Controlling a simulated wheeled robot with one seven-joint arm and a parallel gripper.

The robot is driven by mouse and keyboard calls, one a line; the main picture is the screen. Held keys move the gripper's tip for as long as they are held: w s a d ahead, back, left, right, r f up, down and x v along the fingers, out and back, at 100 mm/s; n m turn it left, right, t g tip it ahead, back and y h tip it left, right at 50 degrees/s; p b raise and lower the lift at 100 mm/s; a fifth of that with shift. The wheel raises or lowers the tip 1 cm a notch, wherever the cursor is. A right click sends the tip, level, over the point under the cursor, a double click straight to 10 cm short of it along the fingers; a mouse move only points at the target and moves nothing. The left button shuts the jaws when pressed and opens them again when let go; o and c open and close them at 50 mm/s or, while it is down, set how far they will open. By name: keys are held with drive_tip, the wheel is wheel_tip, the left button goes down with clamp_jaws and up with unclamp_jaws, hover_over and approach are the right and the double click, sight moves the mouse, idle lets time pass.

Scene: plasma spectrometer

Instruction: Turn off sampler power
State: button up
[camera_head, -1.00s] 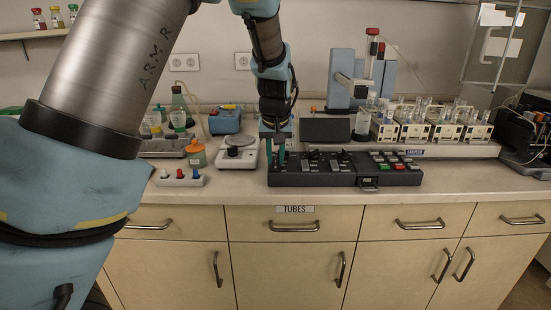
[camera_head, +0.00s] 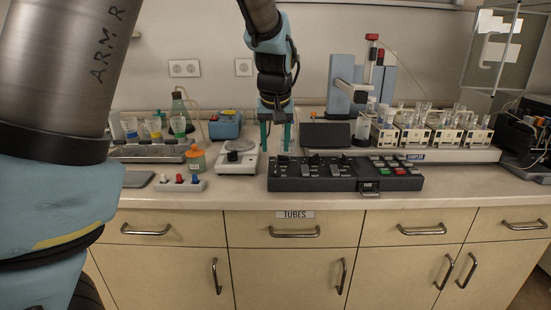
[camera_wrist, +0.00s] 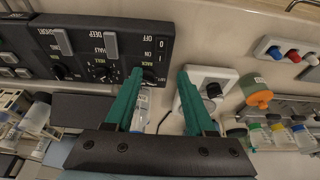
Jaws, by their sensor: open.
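A black control panel (camera_head: 311,184) lies along the front of the counter, with sliding switches, knobs and a group of colored buttons (camera_head: 396,163) at its right end. The sampler (camera_head: 455,152) stands behind it at right, with a blue label. My gripper (camera_head: 276,146) is open and empty, above the panel's left end, with green fingers apart. In the wrist view my gripper (camera_wrist: 160,74) points toward the panel's edge. Which switch is the sampler power is unclear.
A white scale (camera_head: 238,161) stands just left of the panel, with an orange-lidded jar (camera_head: 196,160) farther left. A strip of colored knobs (camera_head: 180,184) lies at the front left. Racks of vials stand on the sampler. The counter's front edge is clear.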

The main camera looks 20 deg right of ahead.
drive_tip(key=shift+v, duration=2.1)
drive_tip(key=w+a+f+n, duration=0.1)
drive_tip(key=w+a+f, duration=0.15)
drive_tip(key=a, duration=0.75)
drive_tip(key=s+a+f+n, duration=0.1)
drive_tip(key=s+a+f, duration=0.2)
drive_tip(key=a, duration=0.5)
drive_tip(key=s+a+f+n+g+y, duration=0.1)
drive_tip(key=s+a+f, duration=0.2)
drive_tip(key=a, duration=0.5)
drive_tip(key=s+a+f, duration=0.3)
drive_tip(key=s+a, duration=0.1)
drive_tip(key=a, duration=0.5)
drive_tip(key=shift+f+n+g, duration=0.3)
drive_tip(key=shift+n+g, duration=0.1)
